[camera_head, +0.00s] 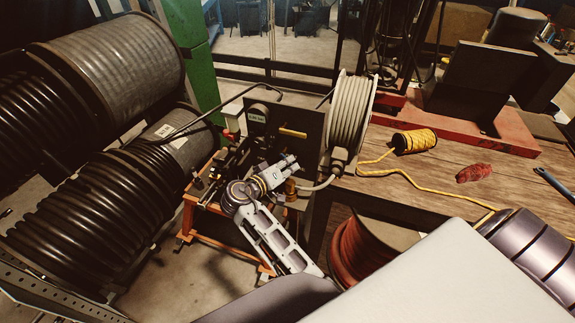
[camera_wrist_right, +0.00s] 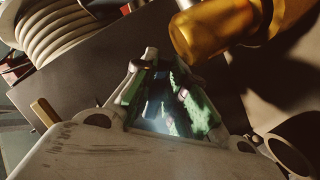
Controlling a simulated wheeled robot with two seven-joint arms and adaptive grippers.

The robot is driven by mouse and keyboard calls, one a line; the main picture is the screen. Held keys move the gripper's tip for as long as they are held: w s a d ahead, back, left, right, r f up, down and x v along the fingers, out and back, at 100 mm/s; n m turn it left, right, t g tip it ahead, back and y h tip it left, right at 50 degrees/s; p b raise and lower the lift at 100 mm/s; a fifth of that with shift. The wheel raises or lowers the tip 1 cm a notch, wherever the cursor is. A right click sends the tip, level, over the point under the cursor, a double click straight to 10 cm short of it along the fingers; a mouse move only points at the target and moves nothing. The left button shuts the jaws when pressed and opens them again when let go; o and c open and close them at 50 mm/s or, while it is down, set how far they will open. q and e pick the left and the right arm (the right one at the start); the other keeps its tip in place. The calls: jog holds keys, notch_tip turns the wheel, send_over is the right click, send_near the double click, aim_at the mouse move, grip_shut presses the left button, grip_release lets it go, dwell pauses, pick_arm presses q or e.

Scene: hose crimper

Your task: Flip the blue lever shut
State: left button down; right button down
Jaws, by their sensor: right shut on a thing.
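In the head view my right gripper (camera_head: 292,163) is at the middle, in front of the dark upright panel of the hose machine (camera_head: 305,125). It is shut, its fingertips small and close to brass-coloured fittings. In the right wrist view the pale gripper body (camera_wrist_right: 155,105) fills the lower part, with bluish and green patches in its opening. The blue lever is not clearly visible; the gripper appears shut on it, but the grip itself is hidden. A brass-coloured cylinder (camera_wrist_right: 205,32) is close above right. My left gripper is not in view.
A pale hose reel (camera_head: 350,112) stands right of the panel. Large black hose drums (camera_head: 90,215) stand at left. A wooden bench (camera_head: 440,175) at right holds a yellow rope spool (camera_head: 415,141) and a red rag (camera_head: 473,173). A reddish reel (camera_head: 360,250) sits below.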

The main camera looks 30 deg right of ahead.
jog(key=n+p, duration=0.1)
jog(key=r+n+h+p, duration=0.1)
jog(key=n+h+p, duration=0.1)
jog(key=p, duration=0.1)
jog(key=shift+s+d+r, duration=0.25)
jog(key=shift+s, duration=0.05)
jog(key=n+p, duration=0.1)
jog(key=n+h, duration=0.1)
jog(key=n, duration=0.1)
jog(key=shift+s+r+g+p, duration=0.1)
jog(key=shift+r+g+p, duration=0.2)
jog(key=shift+r+p, duration=0.1)
jog(key=shift+r+n+h+p, duration=0.15)
jog(key=shift+n+h+p, duration=0.2)
jog(key=shift+n, duration=0.25)
jog(key=c, duration=1.4)
grip_release()
jog(key=shift+c, duration=0.2)
